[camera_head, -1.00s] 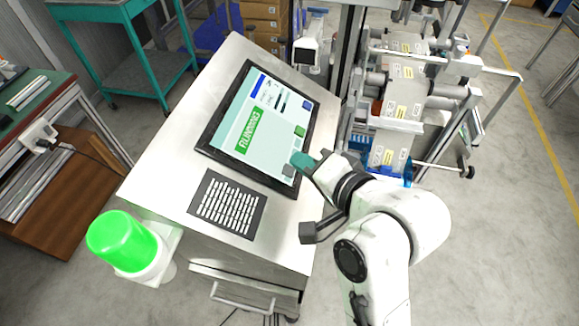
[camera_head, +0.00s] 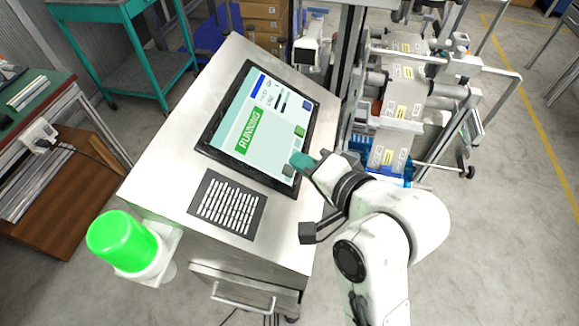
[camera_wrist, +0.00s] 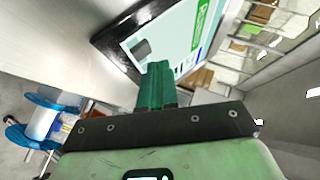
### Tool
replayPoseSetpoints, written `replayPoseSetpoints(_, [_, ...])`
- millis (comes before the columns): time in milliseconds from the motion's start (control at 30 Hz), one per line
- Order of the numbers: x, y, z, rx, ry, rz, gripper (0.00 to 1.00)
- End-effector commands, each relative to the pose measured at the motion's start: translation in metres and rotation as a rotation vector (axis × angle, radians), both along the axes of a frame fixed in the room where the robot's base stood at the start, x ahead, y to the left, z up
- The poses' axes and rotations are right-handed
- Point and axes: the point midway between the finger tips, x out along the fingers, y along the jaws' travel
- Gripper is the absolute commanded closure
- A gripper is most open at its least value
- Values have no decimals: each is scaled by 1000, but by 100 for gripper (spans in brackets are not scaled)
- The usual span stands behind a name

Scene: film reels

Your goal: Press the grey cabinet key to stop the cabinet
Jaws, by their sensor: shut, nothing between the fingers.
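The cabinet's tilted touch screen (camera_head: 245,112) shows a green label reading "RUNNING". The grey key (camera_head: 288,171) is a small dark grey square near the screen's lower right corner; it also shows in the wrist view (camera_wrist: 142,48), just beyond my fingertips. My gripper (camera_head: 299,160) is shut and empty, with its teal fingers pointing at the screen right beside the grey key. In the wrist view the closed fingers (camera_wrist: 157,68) overlap the screen's edge near the key. I cannot tell whether the fingertips touch the screen.
A keyboard (camera_head: 227,204) is set in the steel cabinet top (camera_head: 160,150) below the screen. A green beacon (camera_head: 122,240) is lit at the cabinet's front left. A green key (camera_head: 300,131) sits above the grey one. Machinery with rollers (camera_head: 400,100) stands to the right.

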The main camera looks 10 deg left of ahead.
Motion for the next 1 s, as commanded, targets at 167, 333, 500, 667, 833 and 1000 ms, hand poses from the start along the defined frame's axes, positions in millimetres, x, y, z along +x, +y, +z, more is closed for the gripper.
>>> replayPoseSetpoints(167, [0, 3, -5, -2, 2, 0, 100])
replayPoseSetpoints(333, [0, 4, -6, -1, 1, 0, 100])
replayPoseSetpoints(500, [0, 4, -6, -1, 1, 0, 100])
replayPoseSetpoints(667, [0, 4, -7, -1, 1, 0, 100])
replayPoseSetpoints(833, [0, 5, -9, -1, 1, 0, 100])
replayPoseSetpoints(1000, [0, 6, -10, -1, 1, 0, 100])
